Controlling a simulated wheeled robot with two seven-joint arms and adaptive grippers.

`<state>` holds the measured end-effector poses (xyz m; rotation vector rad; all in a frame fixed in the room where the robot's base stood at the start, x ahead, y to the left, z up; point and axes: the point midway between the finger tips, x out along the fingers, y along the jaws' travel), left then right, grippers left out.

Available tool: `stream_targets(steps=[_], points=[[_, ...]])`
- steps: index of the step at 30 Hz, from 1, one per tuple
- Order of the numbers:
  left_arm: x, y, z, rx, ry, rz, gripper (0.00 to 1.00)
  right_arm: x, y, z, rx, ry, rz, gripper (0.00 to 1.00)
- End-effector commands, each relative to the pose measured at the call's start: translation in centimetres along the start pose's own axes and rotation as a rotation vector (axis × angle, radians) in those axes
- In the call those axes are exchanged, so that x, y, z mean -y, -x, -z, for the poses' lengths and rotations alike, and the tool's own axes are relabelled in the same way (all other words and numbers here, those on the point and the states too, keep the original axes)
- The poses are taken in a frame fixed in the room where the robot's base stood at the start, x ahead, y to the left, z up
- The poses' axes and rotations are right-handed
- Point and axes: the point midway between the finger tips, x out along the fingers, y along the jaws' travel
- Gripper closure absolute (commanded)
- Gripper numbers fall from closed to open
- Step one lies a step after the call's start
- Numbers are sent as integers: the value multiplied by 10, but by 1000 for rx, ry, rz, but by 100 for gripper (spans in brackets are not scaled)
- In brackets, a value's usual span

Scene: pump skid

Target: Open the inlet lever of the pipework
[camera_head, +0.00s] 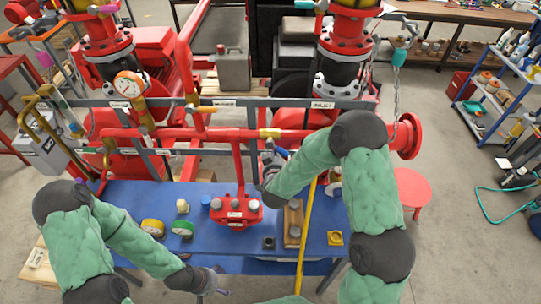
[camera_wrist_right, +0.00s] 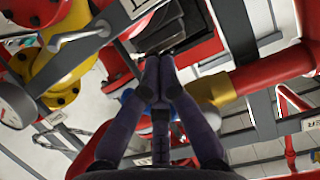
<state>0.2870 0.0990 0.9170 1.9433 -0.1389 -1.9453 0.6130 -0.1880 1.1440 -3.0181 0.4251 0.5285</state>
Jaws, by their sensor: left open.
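The red pipework (camera_head: 235,134) runs across the skid above a blue bench. A label reading INLET (camera_head: 322,104) is on the grey rail at the right. A small blue lever (camera_head: 281,153) is by the lower red pipe; in the right wrist view a blue part (camera_wrist_right: 124,97) shows beside the brass valve body (camera_wrist_right: 214,88). My right gripper (camera_head: 268,160) is at this lever. In the wrist view its fingertips (camera_wrist_right: 160,64) are together in front of the blue part; whether they grip it is hidden. My left gripper (camera_head: 216,284) is open and empty at the bench's front edge.
A yellow bar (camera_head: 308,235) stands beside my right arm. A red stool (camera_head: 412,188) is at the right. Pipes and rails crowd the right gripper.

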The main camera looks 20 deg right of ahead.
Motion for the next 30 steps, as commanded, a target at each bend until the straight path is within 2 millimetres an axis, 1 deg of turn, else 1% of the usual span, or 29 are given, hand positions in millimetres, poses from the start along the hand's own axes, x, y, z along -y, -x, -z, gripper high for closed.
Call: stream_targets(steps=[1,9,21,30], points=[[0,-1,0,0,0,0,21,-4,0,1,-1,-1,-3,100],[0,0,0,0,0,0,21,-18,3,9,-1,-1,-2,100],[-2,7,0,0,0,0,21,-33,9,27,-1,0,-2,100],[0,0,0,0,0,0,21,-32,7,20,0,0,-1,100]])
